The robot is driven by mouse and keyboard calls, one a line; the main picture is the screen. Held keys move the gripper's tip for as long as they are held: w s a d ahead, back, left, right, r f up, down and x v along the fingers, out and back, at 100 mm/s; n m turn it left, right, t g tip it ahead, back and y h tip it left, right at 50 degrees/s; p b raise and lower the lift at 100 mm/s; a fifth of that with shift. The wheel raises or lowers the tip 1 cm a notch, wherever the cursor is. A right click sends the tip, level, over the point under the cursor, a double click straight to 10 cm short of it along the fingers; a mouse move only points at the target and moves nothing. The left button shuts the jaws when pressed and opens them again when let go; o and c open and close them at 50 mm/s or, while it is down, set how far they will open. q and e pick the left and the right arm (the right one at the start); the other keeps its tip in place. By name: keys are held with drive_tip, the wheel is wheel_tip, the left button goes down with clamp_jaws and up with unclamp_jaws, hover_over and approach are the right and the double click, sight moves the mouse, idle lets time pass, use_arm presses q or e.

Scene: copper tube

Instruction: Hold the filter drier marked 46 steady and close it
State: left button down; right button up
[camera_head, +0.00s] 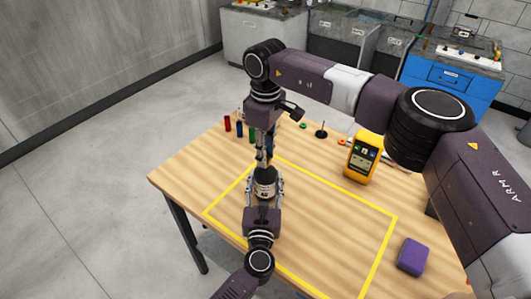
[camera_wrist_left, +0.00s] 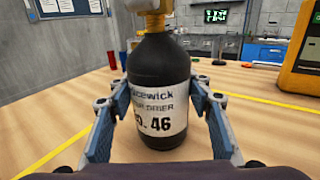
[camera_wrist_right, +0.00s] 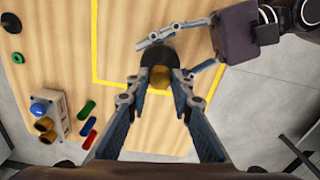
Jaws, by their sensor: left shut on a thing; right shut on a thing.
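The filter drier marked 46 (camera_wrist_left: 158,100) is a black bottle with a white label and a brass neck; it stands upright on the table inside the yellow outline. In the head view the drier (camera_head: 265,183) sits between my two grippers. My left gripper (camera_head: 264,194) is shut around its body from the near side, and its fingers flank the label in the left wrist view. My right gripper (camera_head: 265,160) comes down from above and is shut on the brass top (camera_wrist_right: 160,78). The top is largely hidden by the fingers in the head view.
A yellow handheld meter (camera_head: 361,158) stands to the right, and a purple box (camera_head: 413,257) lies at the table's right. Red, blue and green cylinders (camera_head: 239,130) stand at the back left. The yellow-outlined area right of the drier is clear.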

drive_tip(key=shift+w, duration=0.1)
drive_tip(key=o, duration=0.9)
drive_tip(key=shift+r, duration=2.3)
